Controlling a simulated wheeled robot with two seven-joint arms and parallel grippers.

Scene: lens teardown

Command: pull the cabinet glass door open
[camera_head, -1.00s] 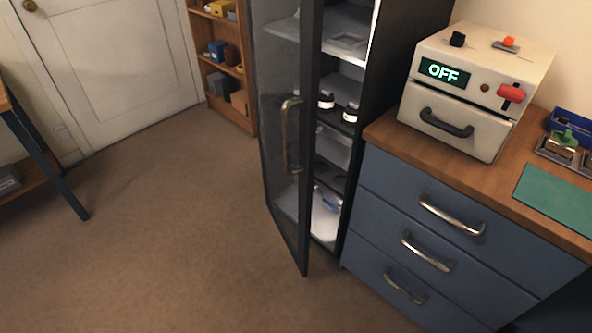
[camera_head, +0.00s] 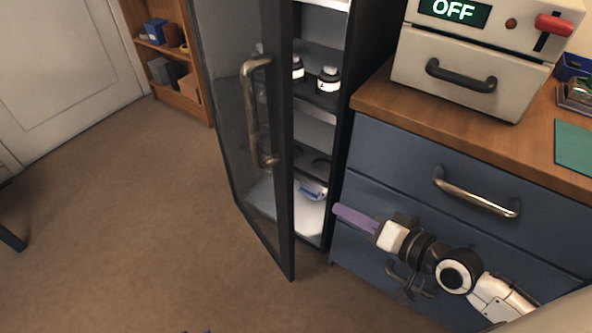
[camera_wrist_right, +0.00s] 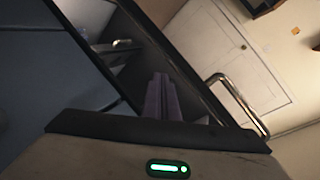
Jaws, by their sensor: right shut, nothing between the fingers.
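The cabinet's glass door (camera_head: 222,95) stands partly open in the head view, with a gap along its right edge showing the shelves inside. Its curved metal handle (camera_head: 250,115) is on the outer face near that edge. My right gripper (camera_head: 340,211) has its purple fingers shut and empty. In the head view it is right of the door edge, in front of the drawers. In the right wrist view its fingers (camera_wrist_right: 162,98) point toward the cabinet opening, with the door handle (camera_wrist_right: 238,100) to their right. Only a purple sliver, likely my left gripper (camera_head: 196,331), shows at the bottom edge.
Blue drawers (camera_head: 405,170) with metal handles stand right of the cabinet. A beige box reading OFF (camera_head: 465,70) sits on the wooden top. A wooden bookcase (camera_head: 200,110) stands behind left. The carpet (camera_head: 140,240) before the door is clear.

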